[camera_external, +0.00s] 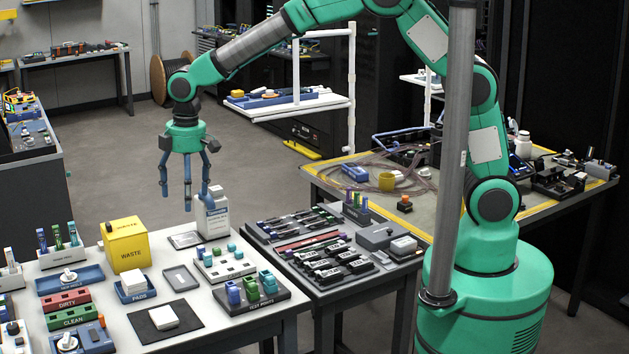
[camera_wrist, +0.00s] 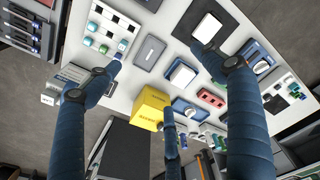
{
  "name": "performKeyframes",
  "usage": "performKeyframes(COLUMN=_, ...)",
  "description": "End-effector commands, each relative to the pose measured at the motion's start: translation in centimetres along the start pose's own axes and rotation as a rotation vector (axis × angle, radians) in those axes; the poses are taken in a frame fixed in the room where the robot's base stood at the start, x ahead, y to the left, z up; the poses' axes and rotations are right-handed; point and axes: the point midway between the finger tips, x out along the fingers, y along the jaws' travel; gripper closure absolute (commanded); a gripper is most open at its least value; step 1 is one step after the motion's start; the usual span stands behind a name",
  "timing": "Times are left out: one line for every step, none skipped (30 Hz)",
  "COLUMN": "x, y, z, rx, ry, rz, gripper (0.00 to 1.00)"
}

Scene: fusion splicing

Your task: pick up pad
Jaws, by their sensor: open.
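A white pad stack (camera_external: 134,278) sits in a small blue tray labelled PADS (camera_external: 137,295) on the white table, in front of the yellow waste bin. The stack also shows in the wrist view (camera_wrist: 182,75), in its blue tray. Another white, pad-like block (camera_external: 164,317) lies on a black mat (camera_external: 150,334) nearer the front; it shows in the wrist view (camera_wrist: 207,27) too. My gripper (camera_external: 185,193) is open and empty, its blue fingers pointing down well above the table's back part. In the wrist view, its spread fingers (camera_wrist: 158,75) frame the table from above.
The yellow waste bin (camera_external: 126,247) stands tall behind the pad tray. A white bottle (camera_external: 214,217) stands near my fingers. A grey tray (camera_external: 181,279), a white rack (camera_external: 223,263) and a dark test-point block (camera_external: 252,292) lie to the right. Red (camera_external: 68,301) and green (camera_external: 74,318) blocks are left.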

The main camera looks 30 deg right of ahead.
Motion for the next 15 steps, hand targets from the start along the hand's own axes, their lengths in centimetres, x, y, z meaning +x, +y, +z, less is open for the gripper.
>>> performKeyframes(x=2.0, y=-1.6, z=-1.6, rx=-0.038, ry=-0.012, rz=-0.008, gripper=0.19)
performKeyframes(x=3.1, y=-2.5, z=-2.4, rx=-0.059, ry=-0.018, rz=-0.012, gripper=0.19)
performKeyframes(x=4.3, y=-3.6, z=-3.4, rx=-0.085, ry=-0.025, rz=-0.016, gripper=0.19)
performKeyframes(x=5.3, y=-4.5, z=-4.1, rx=-0.105, ry=-0.031, rz=-0.019, gripper=0.19)
performKeyframes(x=6.1, y=-5.3, z=-4.8, rx=-0.124, ry=-0.034, rz=-0.022, gripper=0.19)
performKeyframes(x=7.3, y=-6.5, z=-5.7, rx=-0.149, ry=-0.041, rz=-0.026, gripper=0.19)
performKeyframes(x=8.1, y=-7.2, z=-6.2, rx=-0.165, ry=-0.045, rz=-0.028, gripper=0.19)
performKeyframes(x=8.9, y=-8.0, z=-6.7, rx=-0.181, ry=-0.050, rz=-0.031, gripper=0.19)
performKeyframes(x=9.8, y=-8.9, z=-7.4, rx=-0.200, ry=-0.054, rz=-0.033, gripper=0.19)
performKeyframes(x=10.5, y=-9.5, z=-7.7, rx=-0.213, ry=-0.058, rz=-0.036, gripper=0.19)
performKeyframes(x=11.0, y=-10.0, z=-8.1, rx=-0.225, ry=-0.060, rz=-0.037, gripper=0.19)
performKeyframes(x=11.6, y=-10.7, z=-8.5, rx=-0.238, ry=-0.063, rz=-0.039, gripper=0.19)
performKeyframes(x=12.0, y=-11.0, z=-8.7, rx=-0.245, ry=-0.065, rz=-0.040, gripper=0.19)
performKeyframes(x=12.3, y=-11.4, z=-8.9, rx=-0.252, ry=-0.067, rz=-0.041, gripper=0.19)
performKeyframes(x=12.6, y=-11.7, z=-9.1, rx=-0.258, ry=-0.069, rz=-0.042, gripper=0.19)
